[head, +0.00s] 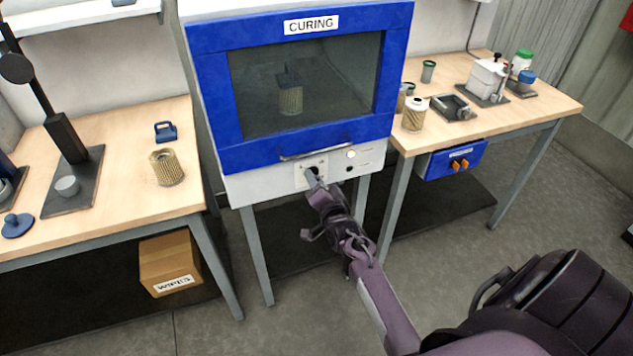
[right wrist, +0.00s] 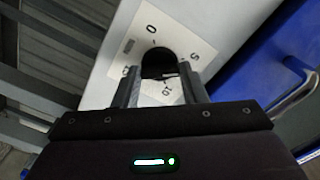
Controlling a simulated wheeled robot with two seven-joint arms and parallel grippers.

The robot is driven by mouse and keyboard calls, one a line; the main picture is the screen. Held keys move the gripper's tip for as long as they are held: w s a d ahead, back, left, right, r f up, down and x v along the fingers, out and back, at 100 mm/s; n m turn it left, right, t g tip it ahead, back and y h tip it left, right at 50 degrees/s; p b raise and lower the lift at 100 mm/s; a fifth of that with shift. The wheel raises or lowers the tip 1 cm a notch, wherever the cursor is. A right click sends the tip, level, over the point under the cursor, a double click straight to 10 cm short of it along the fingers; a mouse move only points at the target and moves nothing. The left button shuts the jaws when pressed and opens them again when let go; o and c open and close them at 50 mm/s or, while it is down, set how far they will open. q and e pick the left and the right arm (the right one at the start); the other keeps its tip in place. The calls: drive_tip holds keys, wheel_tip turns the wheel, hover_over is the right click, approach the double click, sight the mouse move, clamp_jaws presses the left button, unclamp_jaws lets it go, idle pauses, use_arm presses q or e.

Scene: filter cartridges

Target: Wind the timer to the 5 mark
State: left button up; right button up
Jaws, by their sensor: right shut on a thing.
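The timer is a dark round knob (right wrist: 157,61) on a white dial plate (right wrist: 207,52) with printed marks. In the right wrist view the 0 mark is above the knob, the 5 to its right and the 10 below. The plate also shows in the head view (head: 302,179), low on the front of the curing oven. My right gripper (right wrist: 160,77) is at the dial with its two fingers on either side of the knob, shut on it; it also shows in the head view (head: 313,179). I cannot tell which mark the knob points to. My left gripper is not in view.
The blue-framed curing oven (head: 215,100) has its door shut, with a cartridge (head: 290,98) behind the glass. Its door handle (head: 316,152) is just above the dial. Benches stand left (head: 115,125) and right (head: 540,98). A cardboard box (head: 168,262) is below the left bench.

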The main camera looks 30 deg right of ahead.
drive_tip(key=shift+f, duration=0.1)
drive_tip(key=o, duration=1)
drive_tip(key=v, duration=0.7)
drive_tip(key=shift+s, duration=0.4)
